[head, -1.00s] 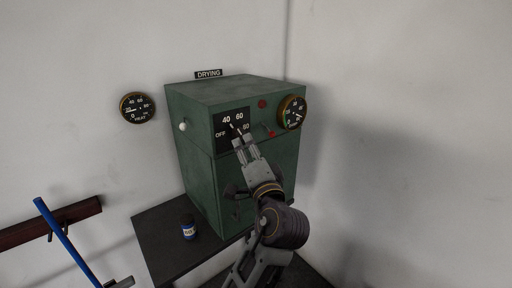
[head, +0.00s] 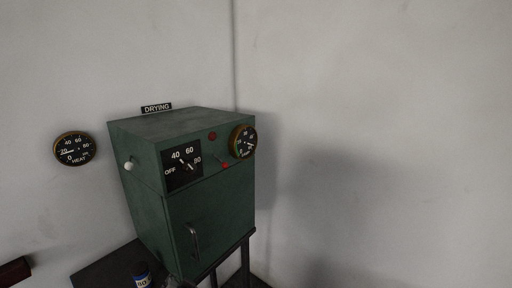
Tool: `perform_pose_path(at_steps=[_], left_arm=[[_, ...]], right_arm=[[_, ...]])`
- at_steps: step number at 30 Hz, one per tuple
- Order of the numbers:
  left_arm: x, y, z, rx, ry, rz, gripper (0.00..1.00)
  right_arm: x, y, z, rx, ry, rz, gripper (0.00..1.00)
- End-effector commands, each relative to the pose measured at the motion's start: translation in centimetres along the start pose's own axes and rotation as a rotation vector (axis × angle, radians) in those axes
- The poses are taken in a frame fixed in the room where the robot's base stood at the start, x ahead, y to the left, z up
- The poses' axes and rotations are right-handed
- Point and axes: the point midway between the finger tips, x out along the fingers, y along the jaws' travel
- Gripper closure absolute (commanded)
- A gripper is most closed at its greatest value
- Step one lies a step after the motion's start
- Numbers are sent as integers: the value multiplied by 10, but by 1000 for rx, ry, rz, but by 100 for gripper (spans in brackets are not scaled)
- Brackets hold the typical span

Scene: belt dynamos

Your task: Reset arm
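The green drying cabinet (head: 210,215) stands against the wall with its door shut. The dial's white pointer runs from upper left to lower right; which end is the tip is unclear. Neither of my grippers is in view, and nothing touches the dial. A small grey piece at the bottom edge, by the jar, is too cut off to identify.
A jar with a blue label (head: 142,278) stands on the dark table (head: 95,272) at bottom left. A HEAT gauge (head: 74,149) and a DRYING sign (head: 156,107) are on the wall. The space right of the cabinet is clear.

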Motion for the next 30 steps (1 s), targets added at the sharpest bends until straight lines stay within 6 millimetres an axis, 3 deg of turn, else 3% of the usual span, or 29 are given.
perform_pose_path(at_steps=[1,6,12,27,30], left_arm=[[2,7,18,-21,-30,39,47],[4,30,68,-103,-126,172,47],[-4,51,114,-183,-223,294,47],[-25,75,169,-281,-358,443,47],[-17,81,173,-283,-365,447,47]], right_arm=[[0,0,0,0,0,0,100],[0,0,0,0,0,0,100],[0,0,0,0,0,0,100],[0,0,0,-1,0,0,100],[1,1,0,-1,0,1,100]])
